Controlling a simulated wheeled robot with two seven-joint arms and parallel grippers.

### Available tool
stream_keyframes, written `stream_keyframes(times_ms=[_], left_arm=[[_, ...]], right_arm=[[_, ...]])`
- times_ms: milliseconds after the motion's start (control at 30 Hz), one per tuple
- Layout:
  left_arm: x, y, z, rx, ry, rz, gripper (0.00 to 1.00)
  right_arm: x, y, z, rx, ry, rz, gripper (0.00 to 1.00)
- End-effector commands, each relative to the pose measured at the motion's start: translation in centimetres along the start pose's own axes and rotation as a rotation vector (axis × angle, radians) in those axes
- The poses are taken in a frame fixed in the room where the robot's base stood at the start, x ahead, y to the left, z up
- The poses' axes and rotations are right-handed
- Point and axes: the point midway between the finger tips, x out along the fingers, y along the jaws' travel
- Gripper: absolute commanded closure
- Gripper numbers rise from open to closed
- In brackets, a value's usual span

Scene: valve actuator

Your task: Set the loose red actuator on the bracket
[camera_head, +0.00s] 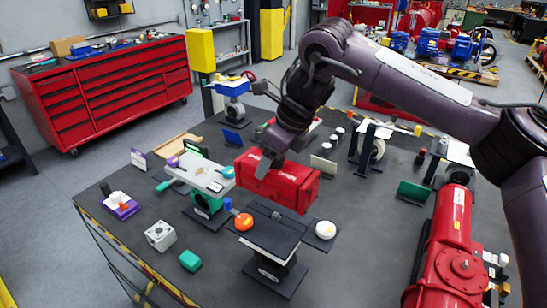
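A red block-shaped body with white lettering (292,186), seemingly the loose actuator, is at mid-table. My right gripper (266,164) is at its top left end, with a grey finger in front of the red surface. The other finger is hidden, so I cannot tell whether it grips. I cannot tell whether the red body rests on the table. A black flat-topped stand (270,237) is in front of it, and a pale plate (203,173) on a green valve body (206,204) is to its left. Either could be the bracket. My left gripper is out of view.
A large red cylinder unit (449,235) lies at the right. A green card (412,190) stands at the right. The dark table (350,270) is clear at front centre.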

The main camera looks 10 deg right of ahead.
Motion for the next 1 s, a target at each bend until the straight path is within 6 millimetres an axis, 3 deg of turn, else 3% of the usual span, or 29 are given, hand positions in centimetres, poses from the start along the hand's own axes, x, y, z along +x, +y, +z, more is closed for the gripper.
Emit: stream_keyframes(times_ms=[633, 1000], left_arm=[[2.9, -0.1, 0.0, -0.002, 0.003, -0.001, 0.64], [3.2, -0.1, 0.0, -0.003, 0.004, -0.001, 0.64]], right_arm=[[4.2, 0.1, -1.6, -0.001, -0.008, -0.001, 1.0], [4.8, 0.1, -1.9, -0.001, -0.008, -0.002, 1.0]])
